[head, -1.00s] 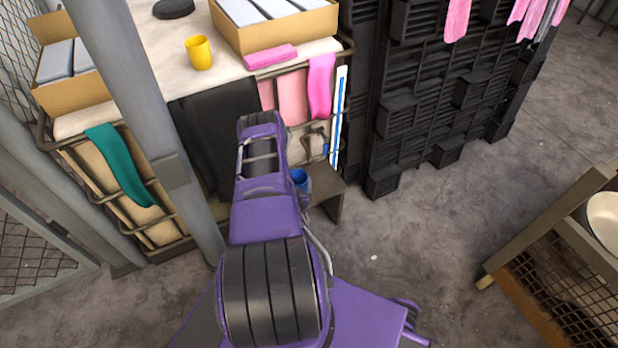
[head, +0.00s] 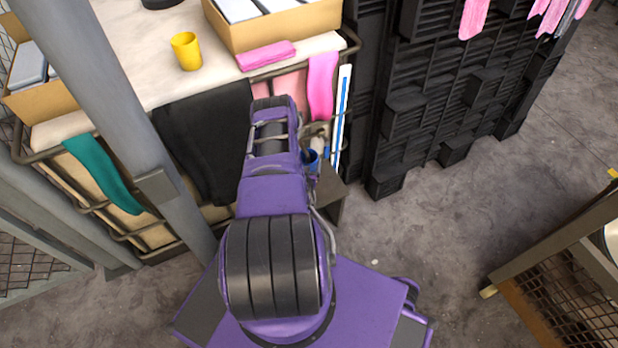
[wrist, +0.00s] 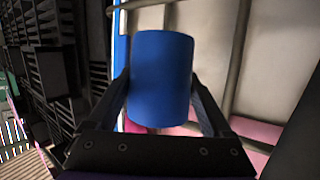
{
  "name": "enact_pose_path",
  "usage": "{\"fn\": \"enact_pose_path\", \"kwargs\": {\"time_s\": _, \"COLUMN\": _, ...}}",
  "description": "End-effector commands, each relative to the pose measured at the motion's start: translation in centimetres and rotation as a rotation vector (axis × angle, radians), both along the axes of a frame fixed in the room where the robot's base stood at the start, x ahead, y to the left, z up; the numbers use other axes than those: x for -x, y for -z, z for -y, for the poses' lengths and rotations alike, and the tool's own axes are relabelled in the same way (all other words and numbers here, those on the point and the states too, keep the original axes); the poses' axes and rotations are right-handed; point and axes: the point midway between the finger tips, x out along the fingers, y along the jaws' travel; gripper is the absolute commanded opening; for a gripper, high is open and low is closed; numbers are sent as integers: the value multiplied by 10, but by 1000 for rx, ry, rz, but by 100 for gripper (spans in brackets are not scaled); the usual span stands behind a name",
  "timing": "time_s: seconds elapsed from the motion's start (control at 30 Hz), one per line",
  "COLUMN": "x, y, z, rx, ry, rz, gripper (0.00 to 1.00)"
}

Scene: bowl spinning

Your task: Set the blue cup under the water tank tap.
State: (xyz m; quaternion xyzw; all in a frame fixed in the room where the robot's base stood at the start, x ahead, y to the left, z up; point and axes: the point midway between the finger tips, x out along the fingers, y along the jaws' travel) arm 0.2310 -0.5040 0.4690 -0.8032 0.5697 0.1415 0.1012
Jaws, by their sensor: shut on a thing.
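The blue cup (wrist: 162,75) is between the two fingers of my gripper (wrist: 160,85) in the wrist view. The fingers press on its sides and my gripper is shut on it. In the head view only a small part of the cup (head: 312,160) shows, right of my purple arm, which hides my gripper. A small tap-like fitting (head: 319,129) shows just above the cup, in front of the pale panel. I cannot tell whether the cup is directly below it. The water tank is mostly hidden by my arm and the hanging cloths.
A low dark stand (head: 332,192) is below the cup. A pink cloth (head: 322,85) hangs beside a white-and-blue strip (head: 341,115). Black crates (head: 440,90) stand to the right. A yellow cup (head: 187,51) is on the table. A grey post (head: 120,130) rises left of my arm.

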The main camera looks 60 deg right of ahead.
Motion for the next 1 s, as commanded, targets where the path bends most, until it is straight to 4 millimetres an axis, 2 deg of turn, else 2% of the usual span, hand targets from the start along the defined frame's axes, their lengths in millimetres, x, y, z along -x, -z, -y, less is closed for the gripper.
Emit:
{"fn": "enact_pose_path", "kwargs": {"time_s": 0.17, "x": 0, "y": 3, "z": 0, "rx": 0, "ry": 0, "rz": 0, "gripper": 31}}
{"fn": "enact_pose_path", "kwargs": {"time_s": 0.4, "x": 0, "y": 44, "z": -1, "rx": -1, "ry": -1, "rz": 1, "gripper": 31}}
{"fn": "enact_pose_path", "kwargs": {"time_s": 0.6, "x": 0, "y": 63, "z": 0, "rx": -1, "ry": 0, "rz": 1, "gripper": 31}}
{"fn": "enact_pose_path", "kwargs": {"time_s": 0.8, "x": 0, "y": 94, "z": 0, "rx": 0, "ry": 0, "rz": 0, "gripper": 31}}
{"fn": "enact_pose_path", "kwargs": {"time_s": 1.0, "x": 0, "y": 100, "z": 0, "rx": 1, "ry": 0, "rz": 0, "gripper": 31}}
